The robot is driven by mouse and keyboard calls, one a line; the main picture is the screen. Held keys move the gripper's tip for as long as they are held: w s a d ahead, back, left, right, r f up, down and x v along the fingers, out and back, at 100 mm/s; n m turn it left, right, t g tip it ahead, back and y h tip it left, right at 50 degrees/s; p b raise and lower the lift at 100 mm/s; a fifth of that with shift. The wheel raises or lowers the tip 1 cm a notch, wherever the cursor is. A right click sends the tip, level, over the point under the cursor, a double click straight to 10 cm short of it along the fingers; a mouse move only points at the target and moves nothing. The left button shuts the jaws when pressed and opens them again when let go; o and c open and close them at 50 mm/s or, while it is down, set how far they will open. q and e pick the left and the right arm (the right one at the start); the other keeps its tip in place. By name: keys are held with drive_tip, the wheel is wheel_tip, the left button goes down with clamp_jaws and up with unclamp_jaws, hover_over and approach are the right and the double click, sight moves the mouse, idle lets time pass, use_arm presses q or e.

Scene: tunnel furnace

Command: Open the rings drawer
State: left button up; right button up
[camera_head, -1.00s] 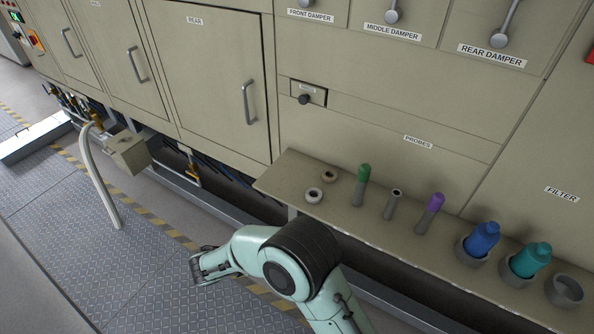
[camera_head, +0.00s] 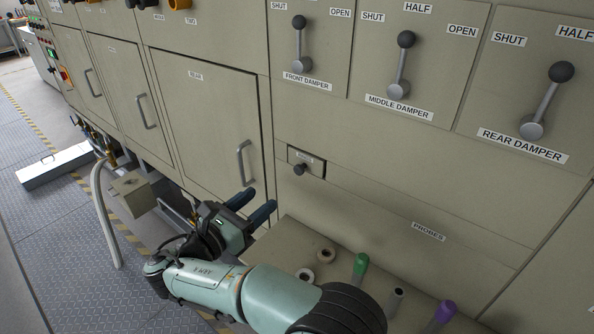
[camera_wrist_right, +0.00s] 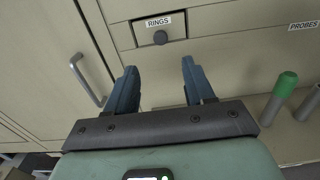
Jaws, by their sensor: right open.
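The rings drawer (camera_head: 318,166) is a small, beige front with a dark round knob (camera_head: 299,169), set in the cabinet below the front damper. It looks shut. In the right wrist view the drawer (camera_wrist_right: 177,26) carries a RINGS label, and its knob (camera_wrist_right: 160,37) lies ahead of the fingertips, between them in the picture. My right gripper (camera_head: 257,203) is open and empty, below and left of the knob and apart from it. Its two blue-grey fingers also show in the right wrist view (camera_wrist_right: 158,72). My left gripper is not in view.
A door handle (camera_head: 244,163) sticks out left of the drawer. Damper levers (camera_head: 300,45) are above.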

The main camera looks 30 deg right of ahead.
sight(297, 170)
drive_tip(key=x, duration=1.2)
drive_tip(key=shift+w+d, duration=0.15)
drive_tip(key=shift+d, duration=0.1)
clamp_jaws()
